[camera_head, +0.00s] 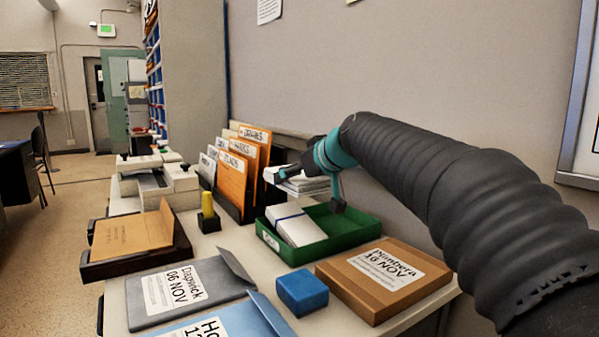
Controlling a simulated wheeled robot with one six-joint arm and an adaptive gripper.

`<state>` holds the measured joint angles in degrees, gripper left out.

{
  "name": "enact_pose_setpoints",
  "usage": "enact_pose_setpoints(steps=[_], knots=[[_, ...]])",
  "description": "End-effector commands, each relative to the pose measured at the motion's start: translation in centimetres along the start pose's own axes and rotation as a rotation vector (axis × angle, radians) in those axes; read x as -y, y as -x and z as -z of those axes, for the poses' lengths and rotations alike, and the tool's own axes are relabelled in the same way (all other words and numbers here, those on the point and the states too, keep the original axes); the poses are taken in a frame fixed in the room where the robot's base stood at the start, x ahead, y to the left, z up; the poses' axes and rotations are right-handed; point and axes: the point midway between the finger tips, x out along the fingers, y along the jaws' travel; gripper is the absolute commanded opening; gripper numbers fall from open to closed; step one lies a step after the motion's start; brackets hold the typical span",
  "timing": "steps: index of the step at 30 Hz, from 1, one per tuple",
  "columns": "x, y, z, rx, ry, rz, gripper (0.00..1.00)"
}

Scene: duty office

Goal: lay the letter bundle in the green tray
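The letter bundle (296,227), white with a thin blue band, lies in the left part of the green tray (340,246). The right part of the tray floor is bare. My gripper (311,190) is over the back of the tray, above and apart from the bundle. Its two dark fingers are spread wide, one to the left and one hanging down at the right, with nothing held between them. A second stack of white papers (302,185) shows behind the gripper, partly covered by it.
A brown box (385,277) and a blue block (302,292) sit in front of the tray. Orange folders (233,178) stand upright behind it at left. A black stamp holder (209,219), a dark tray (140,262) with an envelope, and grey and blue folders crowd the left.

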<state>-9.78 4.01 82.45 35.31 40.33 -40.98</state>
Motion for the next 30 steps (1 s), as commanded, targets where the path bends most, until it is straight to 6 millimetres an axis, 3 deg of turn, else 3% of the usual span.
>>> enact_pose_setpoints(steps=[18,30], knots=[[-0.1,-2.6,-4.9,-0.002,0.0,-0.003,0.5],[-0.1,-2.9,-5.4,-0.002,0.0,-0.002,0.5]])
